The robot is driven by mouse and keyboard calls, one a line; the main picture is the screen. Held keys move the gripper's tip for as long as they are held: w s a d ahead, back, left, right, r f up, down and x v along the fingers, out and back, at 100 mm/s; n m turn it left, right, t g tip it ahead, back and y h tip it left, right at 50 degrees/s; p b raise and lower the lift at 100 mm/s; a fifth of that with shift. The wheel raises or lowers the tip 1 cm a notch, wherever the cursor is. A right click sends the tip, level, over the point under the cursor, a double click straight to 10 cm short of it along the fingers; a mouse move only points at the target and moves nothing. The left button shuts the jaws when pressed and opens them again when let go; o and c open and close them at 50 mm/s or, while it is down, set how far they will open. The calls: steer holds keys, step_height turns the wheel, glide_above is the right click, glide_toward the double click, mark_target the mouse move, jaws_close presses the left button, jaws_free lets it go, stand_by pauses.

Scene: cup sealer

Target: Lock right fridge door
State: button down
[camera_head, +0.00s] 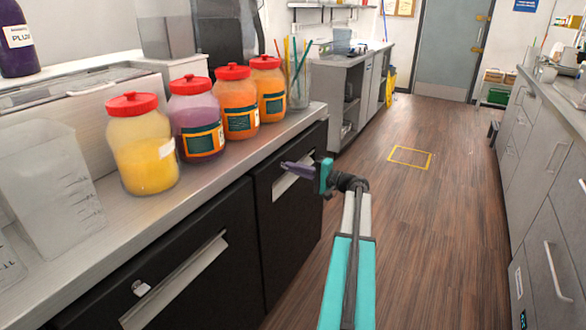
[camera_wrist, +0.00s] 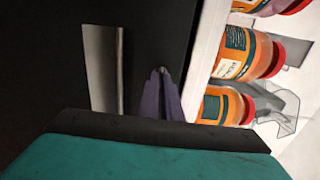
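The right fridge door (camera_head: 285,225) is a black panel under the counter and looks closed. Its pale handle (camera_head: 293,180) slants across the upper part; the handle also shows in the wrist view (camera_wrist: 103,70). My gripper (camera_head: 288,165) is at the top of this door, just by the handle. Its purple fingers (camera_wrist: 160,85) look shut together with nothing visible between them. I cannot tell whether the fingertips touch the door. No lock shows on the right door; the gripper may hide it.
The counter (camera_head: 225,150) above the doors holds several red-lidded jars (camera_head: 142,145), a clear pitcher (camera_head: 50,190) and a glass of straws (camera_head: 298,85). Grey cabinets (camera_head: 540,150) line the right side. The wooden floor (camera_head: 430,220) between is clear.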

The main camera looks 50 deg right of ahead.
steer(key=c, duration=2)
jaws_free()
steer(key=shift+s, duration=0.15)
steer(key=v, duration=1.3)
steer(key=shift+s+f, duration=0.1)
steer(key=shift+s, duration=0.2)
